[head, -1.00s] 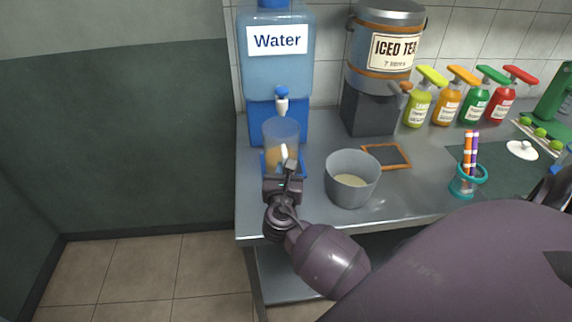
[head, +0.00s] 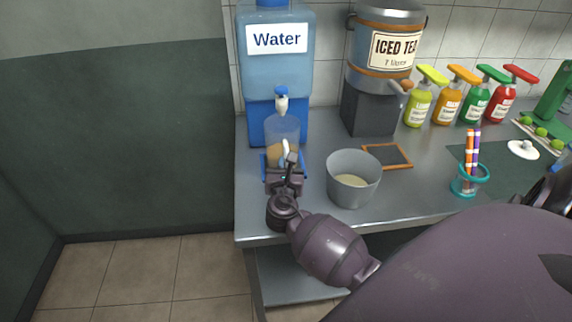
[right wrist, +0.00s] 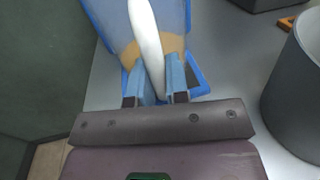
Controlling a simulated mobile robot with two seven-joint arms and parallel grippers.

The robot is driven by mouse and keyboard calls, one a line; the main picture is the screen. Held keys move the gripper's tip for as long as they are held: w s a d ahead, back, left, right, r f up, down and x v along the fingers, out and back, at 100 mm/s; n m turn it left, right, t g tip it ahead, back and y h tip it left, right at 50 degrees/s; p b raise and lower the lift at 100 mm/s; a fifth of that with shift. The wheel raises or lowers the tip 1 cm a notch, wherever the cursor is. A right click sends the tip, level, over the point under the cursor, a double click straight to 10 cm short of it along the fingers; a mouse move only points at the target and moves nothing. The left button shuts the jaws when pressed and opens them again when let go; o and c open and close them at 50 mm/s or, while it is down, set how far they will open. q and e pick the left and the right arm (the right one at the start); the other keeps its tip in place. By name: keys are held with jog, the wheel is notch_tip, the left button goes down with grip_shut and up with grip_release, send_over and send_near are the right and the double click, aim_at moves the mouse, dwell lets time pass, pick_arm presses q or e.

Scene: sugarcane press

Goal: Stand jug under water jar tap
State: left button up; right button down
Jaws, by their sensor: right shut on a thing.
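The water jar (head: 275,70) is a blue dispenser labelled "Water", with a white and blue tap (head: 282,103) on its front. The jug (head: 282,131) is see-through bluish with an amber lower part. It stands upright just below the tap, over the blue drip tray (head: 265,166). I cannot tell whether its base touches the tray. My right gripper (head: 287,168) is shut on the jug's white handle (right wrist: 147,45) from the front. In the right wrist view the fingers close on the handle's lower end. My left gripper is not in view.
A grey pot (head: 353,180) with pale contents stands close right of my right gripper. The iced tea dispenser (head: 383,60), a small framed slate (head: 387,156), a teal pen cup (head: 468,181) and several coloured bottles stand further right. The counter's front edge (head: 300,234) is near my wrist.

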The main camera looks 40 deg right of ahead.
jog(key=c, duration=1.1)
grip_release()
jog(key=v, duration=1.2)
jog(key=shift+r+p, duration=0.1)
jog(key=shift+p, duration=0.3)
jog(key=shift+a, duration=0.1)
